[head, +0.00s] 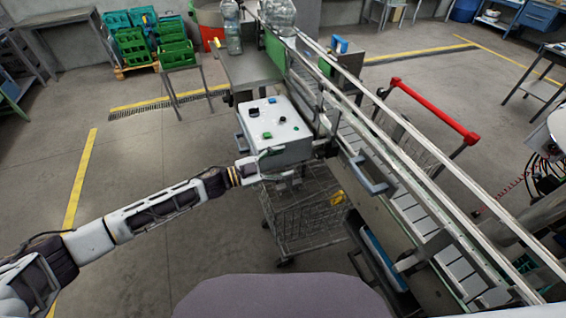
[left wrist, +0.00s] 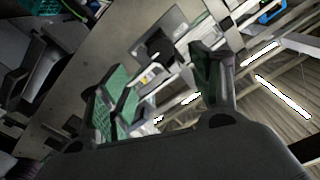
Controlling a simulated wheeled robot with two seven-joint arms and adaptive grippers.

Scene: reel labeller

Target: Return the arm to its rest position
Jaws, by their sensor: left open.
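My left arm reaches in from the left in the head view, and its gripper (head: 280,165) is at the near lower edge of the white control box (head: 282,125). In the left wrist view the two fingers of the left gripper (left wrist: 163,88) stand wide apart, with nothing seen between them. Whether the gripper touches the box is hard to tell. The gripper of my right arm is not in view.
A conveyor (head: 420,205) with long metal rails runs diagonally right of the box. A wire cart (head: 300,215) stands below the gripper. A red-handled cart (head: 435,112) is beyond the conveyor. Clear bottles (head: 232,35) stand at the back. Floor at left is free.

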